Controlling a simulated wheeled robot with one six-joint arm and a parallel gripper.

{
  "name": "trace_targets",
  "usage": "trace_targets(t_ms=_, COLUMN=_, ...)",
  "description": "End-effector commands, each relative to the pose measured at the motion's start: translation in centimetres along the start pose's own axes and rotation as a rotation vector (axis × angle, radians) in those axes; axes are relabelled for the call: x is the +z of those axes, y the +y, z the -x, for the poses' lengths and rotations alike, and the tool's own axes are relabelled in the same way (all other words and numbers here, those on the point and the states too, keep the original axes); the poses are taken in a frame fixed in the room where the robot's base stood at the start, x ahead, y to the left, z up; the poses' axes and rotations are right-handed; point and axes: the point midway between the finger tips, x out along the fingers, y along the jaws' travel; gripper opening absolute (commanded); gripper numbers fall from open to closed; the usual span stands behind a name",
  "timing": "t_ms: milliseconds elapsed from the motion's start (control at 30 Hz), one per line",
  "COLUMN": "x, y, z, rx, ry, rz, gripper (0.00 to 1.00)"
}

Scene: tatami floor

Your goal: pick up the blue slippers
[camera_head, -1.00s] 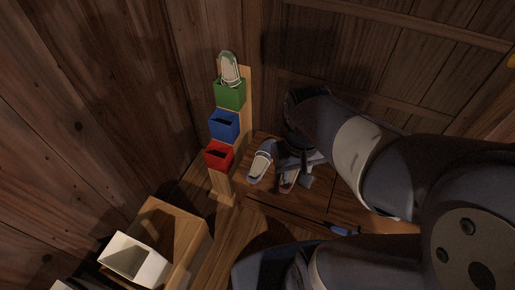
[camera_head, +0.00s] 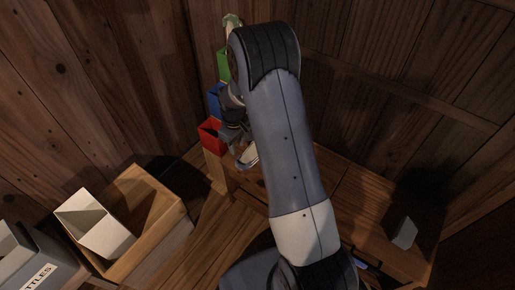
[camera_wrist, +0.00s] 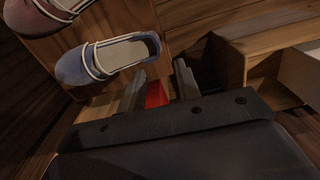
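A blue slipper (camera_wrist: 103,58) with a pale strap and pale insole lies on a wooden surface in the wrist view. In the head view, part of a slipper (camera_head: 247,157) shows below my arm; most of it is hidden. In the head view my gripper (camera_head: 236,118) is beside the red bin (camera_head: 210,136), partly hidden by my arm.
A reddish slipper (camera_wrist: 48,14) lies beside the blue one. Blue (camera_head: 214,101) and green (camera_head: 223,66) bins rise above the red bin on a wooden stand; a pale slipper tops the green one. A white box (camera_head: 95,224) sits in a wooden crate. Wooden walls enclose the corner.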

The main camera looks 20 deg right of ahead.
Motion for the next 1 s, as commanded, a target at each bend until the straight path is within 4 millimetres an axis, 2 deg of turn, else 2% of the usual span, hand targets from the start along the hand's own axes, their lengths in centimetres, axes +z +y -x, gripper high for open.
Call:
trace_targets(t_ms=33, x=-0.2, y=0.1, z=-0.8, rx=-0.001, ry=0.000, rz=0.006, gripper=0.32)
trace_targets(t_ms=233, x=-0.4, y=0.2, z=-2.6, rx=-0.001, ry=-0.001, rz=0.013, gripper=0.32)
trace_targets(t_ms=433, x=-0.3, y=0.2, z=-5.9, rx=-0.002, ry=-0.002, rz=0.012, gripper=0.32)
trace_targets(t_ms=667, x=-0.4, y=0.3, z=-7.6, rx=-0.001, ry=0.000, rz=0.011, gripper=0.32)
trace_targets(t_ms=900, x=-0.4, y=0.6, z=-11.2, rx=-0.002, ry=-0.002, rz=0.011, gripper=0.32)
trace_targets(t_ms=1000, x=-0.4, y=0.6, z=-11.9, rx=0.000, ry=0.000, rz=0.011, gripper=0.32)
